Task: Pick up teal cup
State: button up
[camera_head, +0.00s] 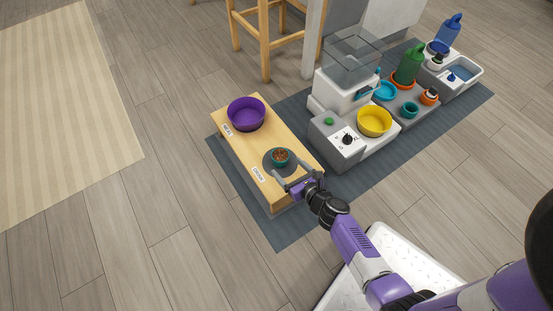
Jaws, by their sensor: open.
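A teal cup (280,160) with brown bits inside stands upright on a dark round pad (268,165) at the near end of a low wooden bench (262,140). My gripper (289,169) is open at the near side of this cup, its two fingers pointing towards it. Whether the fingers touch the cup is too small to tell. A second, similar teal cup (410,111) stands on a grey tray to the upper right, away from my gripper.
A purple bowl (246,115) stands at the bench's far end. To the right are a dispenser (345,88) and a yellow bowl (374,121). A green bottle (408,67) and blue bottle (447,34) stand farther back. A wooden stool (265,50) is behind. Floor left is clear.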

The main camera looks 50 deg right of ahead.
aim_at(276, 153)
jog(key=x, duration=0.2)
jog(key=b+x, duration=0.1)
jog(key=x, duration=0.1)
jog(key=b+x, duration=0.1)
jog(key=x, duration=0.2)
jog(key=shift+d+r, duration=0.2)
jog(key=shift+d, duration=0.1)
jog(key=c, duration=1.6)
jog(key=shift+r, duration=0.25)
notch_tip(276, 153, up, 20)
jog(key=p, duration=1.7)
jog(key=shift+f+p, duration=0.15)
jog(key=shift+p, duration=0.25)
